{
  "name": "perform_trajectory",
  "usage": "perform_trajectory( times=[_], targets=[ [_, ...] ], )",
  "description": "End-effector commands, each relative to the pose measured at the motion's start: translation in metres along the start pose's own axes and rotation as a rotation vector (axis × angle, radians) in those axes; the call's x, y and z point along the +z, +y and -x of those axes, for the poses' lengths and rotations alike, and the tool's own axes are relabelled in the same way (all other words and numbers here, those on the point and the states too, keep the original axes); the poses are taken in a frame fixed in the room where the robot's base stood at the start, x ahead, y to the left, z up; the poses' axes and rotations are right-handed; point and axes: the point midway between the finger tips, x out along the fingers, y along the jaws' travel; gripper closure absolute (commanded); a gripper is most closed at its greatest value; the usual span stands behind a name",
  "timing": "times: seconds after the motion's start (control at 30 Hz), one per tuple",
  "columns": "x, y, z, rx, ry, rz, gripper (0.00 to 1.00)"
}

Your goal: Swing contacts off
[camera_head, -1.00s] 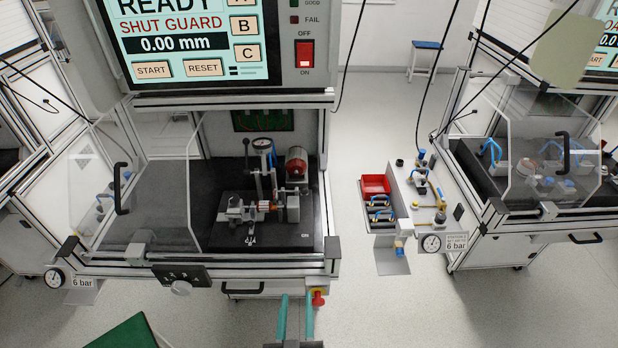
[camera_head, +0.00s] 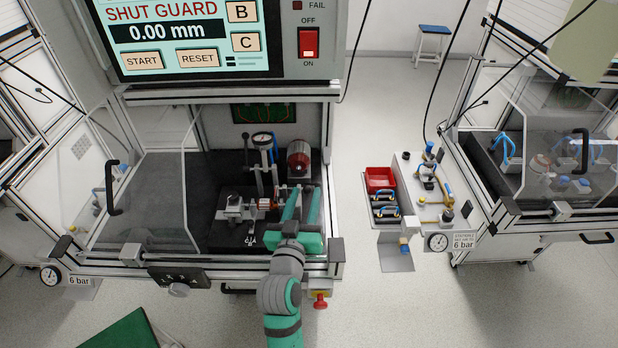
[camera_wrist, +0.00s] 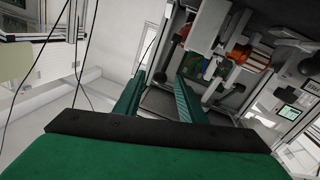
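The test fixture (camera_head: 236,209) stands on the black bed of the middle bench. A copper-coloured wound part (camera_head: 265,203) sits in it, beside grey blocks; an orange-brown part (camera_wrist: 240,53) also shows in the wrist view. The contacts are too small to make out surely, and my gripper hides the fixture's right end. My gripper (camera_head: 306,192) reaches over the bench's front edge, with its fingertips right of the wound part. In the wrist view my gripper (camera_wrist: 159,75) has two green fingers apart, with nothing between them.
A dial gauge (camera_head: 263,141) and a red motor-like cylinder (camera_head: 299,158) stand behind. The clear guard (camera_head: 165,195) is left of the fixture. The screen (camera_head: 180,40) reads SHUT GUARD and 0.00 mm.

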Motion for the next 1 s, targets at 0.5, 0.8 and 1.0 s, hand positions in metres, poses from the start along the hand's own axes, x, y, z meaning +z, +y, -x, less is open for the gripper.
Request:
perform_trajectory(
  times=[0.5,0.8,1.0],
  targets=[
    [0.0,-0.004,-0.069,-0.006,0.0,0.0,0.63],
    [-0.001,-0.005,-0.072,-0.007,0.001,0.0,0.63],
    [0.0,-0.003,-0.072,-0.004,0.0,0.0,1.0]
  ],
)
